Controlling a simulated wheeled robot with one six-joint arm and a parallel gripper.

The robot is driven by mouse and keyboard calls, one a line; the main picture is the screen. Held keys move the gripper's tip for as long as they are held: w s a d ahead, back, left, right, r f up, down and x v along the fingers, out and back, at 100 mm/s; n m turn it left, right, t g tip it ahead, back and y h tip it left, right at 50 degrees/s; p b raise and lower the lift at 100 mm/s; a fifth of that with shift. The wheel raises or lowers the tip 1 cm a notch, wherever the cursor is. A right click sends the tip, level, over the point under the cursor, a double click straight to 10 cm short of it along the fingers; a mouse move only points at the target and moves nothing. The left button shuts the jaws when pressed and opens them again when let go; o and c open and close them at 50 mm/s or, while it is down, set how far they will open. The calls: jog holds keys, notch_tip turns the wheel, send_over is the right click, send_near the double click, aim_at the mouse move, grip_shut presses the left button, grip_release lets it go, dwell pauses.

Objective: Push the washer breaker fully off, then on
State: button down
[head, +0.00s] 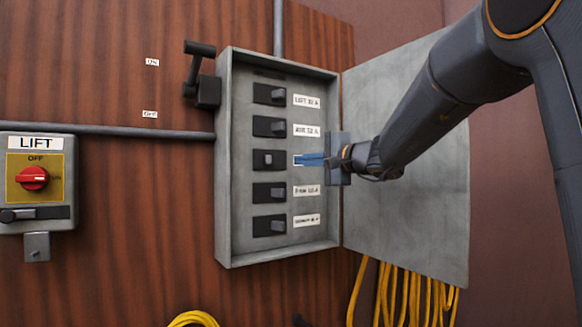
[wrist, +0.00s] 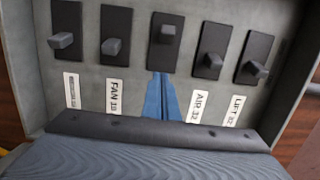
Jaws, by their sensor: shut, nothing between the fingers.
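The grey breaker box (head: 225,160) stands open, with a column of black breakers. The middle breaker (head: 269,160) sits between those labelled AIR and FAN; its own label is mostly covered by my fingers, so its name cannot be read. Its toggle sits around the middle of its plate, while the other toggles sit toward their labels. In the wrist view the middle toggle (wrist: 167,33) is farther from the labels than its neighbours. My gripper (head: 300,160) is shut and empty, its blue fingertips (wrist: 161,82) just on the label side of this breaker. Contact cannot be told.
The AIR breaker (head: 269,126) and FAN breaker (head: 269,195) are close on either side. The box door (head: 420,215) hangs open to the right, behind my arm. A lever switch (head: 205,75) and a LIFT control box (head: 38,165) are at left. Yellow hoses (head: 410,295) hang below.

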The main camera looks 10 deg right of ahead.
jog(key=s+d+b, duration=0.2)
jog(key=s, duration=0.7)
jog(key=shift+s+d, duration=0.2)
jog(key=s+a+f+n+g+h, duration=0.1)
jog(key=s+f+g, duration=0.25)
jog(key=f, duration=0.75)
jog(key=s+a+f+n+g+h, duration=0.1)
jog(key=s+a+f+n+g, duration=0.2)
jog(key=f, duration=0.8)
jog(key=s+f+g+h, duration=0.2)
jog(key=s+f+g, duration=0.15)
jog(key=f, duration=0.65)
jog(key=s+d+f+n+g+h, duration=0.2)
jog(key=s+d+f+n+h, duration=0.1)
jog(key=s+f, duration=0.6)
jog(key=s+d+f+n+g+h, duration=0.2)
jog(key=s+d+f+n+g, duration=0.1)
jog(key=s+f, duration=0.7)
jog(key=shift+s+d+n+h, duration=0.2)
jog(key=shift+d+n+h, duration=0.2)
jog(key=shift+d+n, duration=0.25)
jog(key=shift+a, duration=0.1)
